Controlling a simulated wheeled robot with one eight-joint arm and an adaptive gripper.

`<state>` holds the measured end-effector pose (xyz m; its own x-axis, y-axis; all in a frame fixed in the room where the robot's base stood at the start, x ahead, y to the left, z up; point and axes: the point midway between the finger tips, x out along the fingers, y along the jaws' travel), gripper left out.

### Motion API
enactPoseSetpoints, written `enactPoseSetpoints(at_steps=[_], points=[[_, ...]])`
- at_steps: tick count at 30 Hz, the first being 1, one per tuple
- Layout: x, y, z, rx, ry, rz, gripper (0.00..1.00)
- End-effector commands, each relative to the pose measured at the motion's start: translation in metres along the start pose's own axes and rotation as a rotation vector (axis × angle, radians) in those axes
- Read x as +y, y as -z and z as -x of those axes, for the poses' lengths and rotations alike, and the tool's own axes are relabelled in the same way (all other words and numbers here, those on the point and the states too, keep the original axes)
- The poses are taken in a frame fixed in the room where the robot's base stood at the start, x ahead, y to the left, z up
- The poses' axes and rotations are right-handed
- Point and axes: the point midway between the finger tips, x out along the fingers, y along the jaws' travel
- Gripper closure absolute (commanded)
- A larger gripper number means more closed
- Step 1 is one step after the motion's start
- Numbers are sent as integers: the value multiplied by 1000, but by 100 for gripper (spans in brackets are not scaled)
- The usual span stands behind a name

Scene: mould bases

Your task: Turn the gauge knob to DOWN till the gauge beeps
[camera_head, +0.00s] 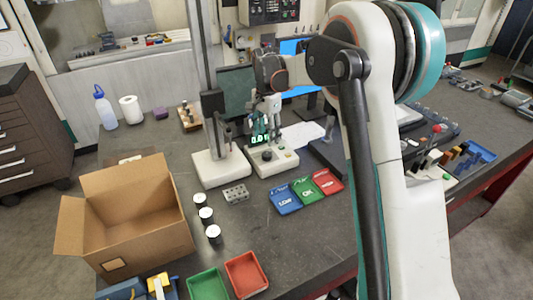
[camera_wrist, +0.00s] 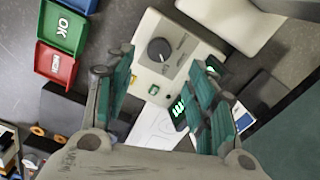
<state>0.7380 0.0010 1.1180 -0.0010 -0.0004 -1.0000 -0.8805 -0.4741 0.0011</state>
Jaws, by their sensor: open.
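The gauge unit (camera_head: 272,166) is a white box on the grey table with a lit green display (camera_head: 260,137). It also shows in the wrist view (camera_wrist: 205,47), with its round dark knob (camera_wrist: 159,50) on the top face, a white pointer mark on it, and small print beside it that I cannot read. The green digits (camera_wrist: 178,107) there are seen at a slant. My gripper (camera_head: 268,112) is above the gauge unit. In the wrist view its open teal fingers (camera_wrist: 163,62) stand on either side of the knob, apart from it, with nothing between them.
A white stand (camera_head: 221,168) with a tall column rises just left of the gauge. Blue, green (camera_head: 307,190) and red labelled trays lie at its front right. A metal block (camera_head: 236,194), several white-topped cylinders and an open carton (camera_head: 135,215) are further left.

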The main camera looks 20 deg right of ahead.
Motion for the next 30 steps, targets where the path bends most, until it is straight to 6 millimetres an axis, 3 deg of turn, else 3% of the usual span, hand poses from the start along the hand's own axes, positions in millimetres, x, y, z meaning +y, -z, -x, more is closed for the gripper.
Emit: enactPoseSetpoints(at_steps=[6,12,18,26,30], points=[[0,0,-45,0,0,0,49],[0,0,-72,0,1,1,49],[0,0,-84,0,1,1,49],[0,0,-84,0,1,1,49],[0,0,-84,0,1,1,76]])
